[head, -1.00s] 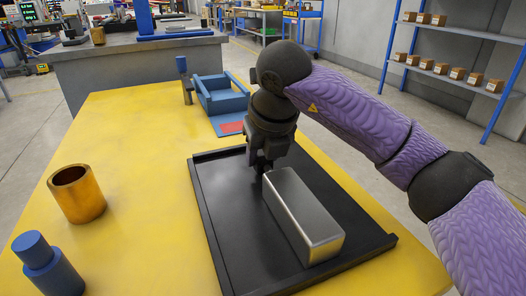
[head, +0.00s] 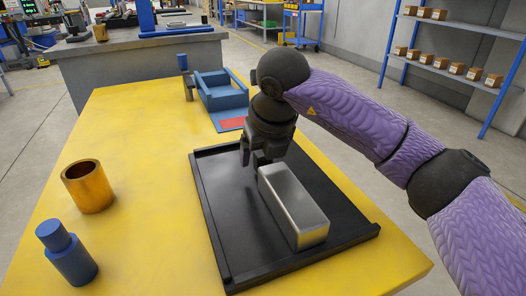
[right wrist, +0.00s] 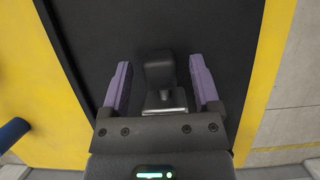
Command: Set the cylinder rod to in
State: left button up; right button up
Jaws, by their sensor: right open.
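A silver rectangular block (head: 293,207), which looks like the cylinder body, lies lengthwise in a black tray (head: 222,240) in the head view. My right gripper (head: 252,160) points down at its far end. In the right wrist view the two purple fingers of the right gripper (right wrist: 160,88) are apart. Between them show a dark block-like end piece (right wrist: 158,70) and a small silver part (right wrist: 165,100) just below it. I see clear gaps between the fingers and the end piece. How far a rod sticks out is hidden in the head view. My left gripper is not in view.
The tray has a low raised rim and stands on a yellow table (head: 130,130). A brass ring (head: 87,188) and a blue stepped cylinder (head: 67,254) stand at left. A blue fixture (head: 220,92) with a red patch (head: 231,124) is behind the tray. The left-middle tabletop is clear.

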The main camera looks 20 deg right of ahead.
jog(key=p+v, duration=0.4)
jog(key=v, duration=0.5)
jog(key=shift+w+p, duration=0.1)
jog(key=shift+p, duration=0.25)
jog(key=shift+r, duration=0.25)
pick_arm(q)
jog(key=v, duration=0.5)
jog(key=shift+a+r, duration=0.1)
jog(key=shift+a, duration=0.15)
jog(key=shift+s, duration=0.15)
pick_arm(e)
jog(key=shift+f, duration=0.1)
